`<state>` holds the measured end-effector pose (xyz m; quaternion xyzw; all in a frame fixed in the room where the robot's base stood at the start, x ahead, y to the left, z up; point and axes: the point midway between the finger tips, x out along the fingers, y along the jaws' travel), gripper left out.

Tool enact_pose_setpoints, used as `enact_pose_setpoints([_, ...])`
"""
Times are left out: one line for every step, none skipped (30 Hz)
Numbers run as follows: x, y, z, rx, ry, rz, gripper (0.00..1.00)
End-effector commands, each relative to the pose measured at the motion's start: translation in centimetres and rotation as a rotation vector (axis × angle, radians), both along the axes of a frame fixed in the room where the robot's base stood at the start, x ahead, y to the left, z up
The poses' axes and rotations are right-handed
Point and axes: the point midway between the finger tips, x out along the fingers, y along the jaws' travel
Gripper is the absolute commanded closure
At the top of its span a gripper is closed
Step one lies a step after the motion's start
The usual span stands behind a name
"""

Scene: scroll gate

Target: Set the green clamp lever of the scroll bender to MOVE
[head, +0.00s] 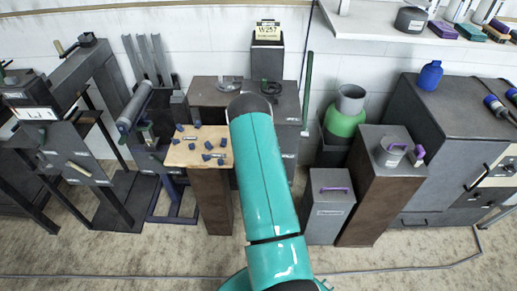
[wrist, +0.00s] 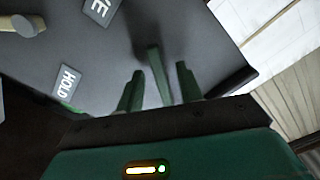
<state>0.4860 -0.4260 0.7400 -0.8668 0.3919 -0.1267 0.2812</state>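In the wrist view my gripper (wrist: 159,70) is open, with its two dark green fingers apart. A slim green bar (wrist: 158,76), which looks like the clamp lever, stands between the fingers, with a visible gap on each side. It rises over a dark grey panel (wrist: 200,40) of the machine. A HOLD label (wrist: 68,84) is on the left of the panel, and a partly cut-off label ending in VE (wrist: 102,9) is at the top. In the head view my arm hides the gripper and lever; a dark cabinet with round pieces (head: 212,92) stands behind it.
A pale knob (wrist: 22,25) is at the wrist view's upper left. In the head view a wooden-topped stand (head: 188,153) with blue-ended parts is left of my arm. A grey box with a purple handle (head: 328,208) and a green cylinder (head: 343,122) are to the right.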

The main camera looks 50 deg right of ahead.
Motion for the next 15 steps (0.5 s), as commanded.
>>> enact_pose_setpoints([0.0, 0.0, 0.0, 0.0, 0.0, 0.0, 0.64])
enact_pose_setpoints([0.0, 0.0, 0.0, 0.0, 0.0, 0.0, 0.64])
enact_pose_setpoints([-0.1, 0.1, 0.0, 0.0, 0.001, -0.001, 0.64])
enact_pose_setpoints([-0.2, 0.2, 0.0, 0.0, 0.001, -0.001, 0.64])
enact_pose_setpoints([-0.3, 0.3, 0.0, 0.0, 0.001, -0.001, 0.64])
enact_pose_setpoints([-0.6, 0.6, 0.0, 0.0, 0.001, -0.001, 0.64])
enact_pose_setpoints([-0.8, 0.9, 0.0, 0.0, 0.001, -0.001, 0.64])
enact_pose_setpoints([-1.1, 1.2, 0.0, 0.0, 0.002, 0.0, 0.64])
enact_pose_setpoints([-1.5, 1.7, 0.0, 0.0, 0.002, 0.0, 0.64])
enact_pose_setpoints([-1.9, 2.2, 0.0, 0.001, 0.002, 0.0, 0.64])
enact_pose_setpoints([-2.3, 2.6, -0.1, 0.002, 0.003, 0.0, 0.64])
enact_pose_setpoints([-2.9, 3.3, -0.1, 0.002, 0.003, 0.0, 0.64])
enact_pose_setpoints([-3.4, 3.8, -0.1, 0.003, 0.002, 0.0, 0.64])
enact_pose_setpoints([-3.8, 4.3, -0.1, 0.003, 0.004, 0.001, 0.64])
enact_pose_setpoints([-4.4, 5.0, -0.1, 0.002, 0.003, 0.0, 0.64])
